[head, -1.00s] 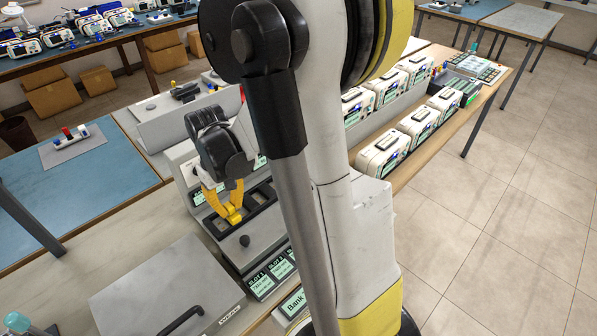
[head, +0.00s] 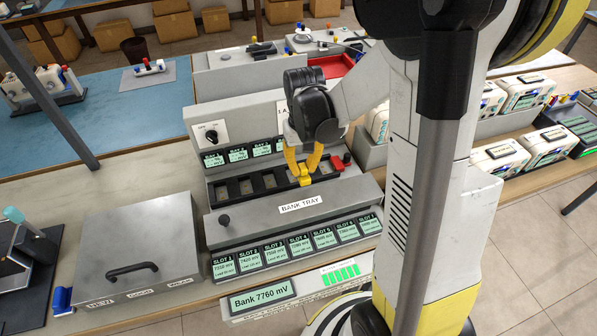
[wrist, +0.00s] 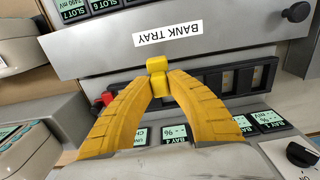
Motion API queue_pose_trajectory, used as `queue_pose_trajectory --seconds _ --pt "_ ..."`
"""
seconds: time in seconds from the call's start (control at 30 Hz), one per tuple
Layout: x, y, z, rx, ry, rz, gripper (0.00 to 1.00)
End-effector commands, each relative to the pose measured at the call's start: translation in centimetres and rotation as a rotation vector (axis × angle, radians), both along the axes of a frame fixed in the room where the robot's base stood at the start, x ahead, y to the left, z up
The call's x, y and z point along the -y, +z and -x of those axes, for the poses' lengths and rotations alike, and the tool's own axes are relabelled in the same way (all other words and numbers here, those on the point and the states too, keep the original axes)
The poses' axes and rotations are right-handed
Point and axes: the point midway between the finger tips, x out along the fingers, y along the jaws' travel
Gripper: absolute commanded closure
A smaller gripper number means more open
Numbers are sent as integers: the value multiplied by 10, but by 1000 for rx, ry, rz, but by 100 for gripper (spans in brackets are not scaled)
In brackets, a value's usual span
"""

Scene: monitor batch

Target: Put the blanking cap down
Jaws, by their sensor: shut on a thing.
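My gripper (head: 304,171) is shut on a small bright yellow block, which I take as the blanking cap (head: 305,180). In the wrist view the cap (wrist: 157,66) sits between the tips of the yellow fingers. They are over the row of dark rectangular openings behind the bank tray (head: 262,218), right of the row's middle. I cannot tell whether the cap touches the opening's edge or hangs just above it. The cap's underside is hidden.
A red piece (head: 338,163) lies just right of my gripper, at the row's right end. A black knob (head: 224,220) stands on the tray's left. A grey lidded box (head: 140,245) is further left. Slot displays (head: 275,250) line the front. Bench space lies behind the box.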

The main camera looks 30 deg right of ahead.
Motion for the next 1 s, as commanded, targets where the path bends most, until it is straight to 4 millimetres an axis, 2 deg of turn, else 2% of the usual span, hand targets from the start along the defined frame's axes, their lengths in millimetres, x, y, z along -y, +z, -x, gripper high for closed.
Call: queue_pose_trajectory --seconds 0.03,0.1,0.2,0.33,0.53,0.77,1.0 --pt "2 -13 -15 0 1 0 100" --pt "5 -24 -32 0 1 0 100" --pt "8 -37 -54 0 1 0 100" --pt "11 -47 -73 0 1 0 100" --pt "13 -56 -81 0 1 0 100" --pt "13 -90 -80 0 0 0 100" --pt "13 -89 -80 0 0 0 100"
